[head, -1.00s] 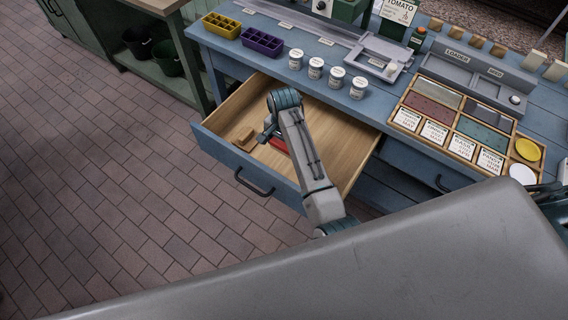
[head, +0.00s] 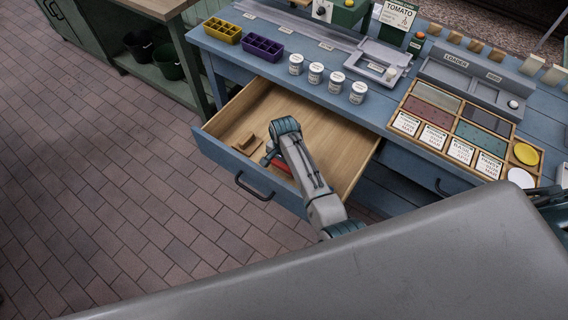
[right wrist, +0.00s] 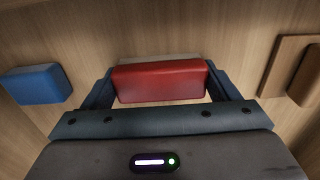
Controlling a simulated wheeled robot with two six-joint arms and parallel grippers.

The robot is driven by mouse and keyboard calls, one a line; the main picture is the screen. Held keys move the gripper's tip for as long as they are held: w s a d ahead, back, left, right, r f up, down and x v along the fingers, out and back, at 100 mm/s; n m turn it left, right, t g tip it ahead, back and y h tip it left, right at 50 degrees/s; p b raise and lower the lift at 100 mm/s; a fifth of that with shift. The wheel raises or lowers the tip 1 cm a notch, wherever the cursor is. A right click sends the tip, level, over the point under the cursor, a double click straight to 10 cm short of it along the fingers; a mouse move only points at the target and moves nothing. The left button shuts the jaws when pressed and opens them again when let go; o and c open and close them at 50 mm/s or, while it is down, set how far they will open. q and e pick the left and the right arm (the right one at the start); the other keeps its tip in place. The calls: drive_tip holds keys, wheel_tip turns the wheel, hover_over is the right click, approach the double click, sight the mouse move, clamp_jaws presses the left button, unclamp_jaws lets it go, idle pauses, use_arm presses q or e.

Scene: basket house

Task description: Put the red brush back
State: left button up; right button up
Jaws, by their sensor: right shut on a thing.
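The red brush (right wrist: 162,81) is between the two fingers of my right gripper (right wrist: 160,84), which is shut on it. In the head view, part of the red brush (head: 283,166) shows beside my right gripper (head: 270,160), inside the open drawer (head: 335,130). The arm hides much of the brush there. A pale strip shows behind the red block in the right wrist view. I cannot tell whether the brush touches the drawer floor. My left gripper is not in view.
A blue block (right wrist: 36,84) lies left of the brush and a brown wooden piece (right wrist: 285,68) right of it. The drawer's right side is bare. White tins (head: 316,72), a yellow tray (head: 222,31) and a purple tray (head: 262,47) stand on the blue bench above.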

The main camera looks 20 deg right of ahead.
drive_tip(key=o, duration=0.9)
drive_tip(key=shift+f, duration=0.1)
drive_tip(key=shift+o, duration=0.2)
wheel_tip(320, 180, up, 12)
drive_tip(key=shift+b, duration=0.3)
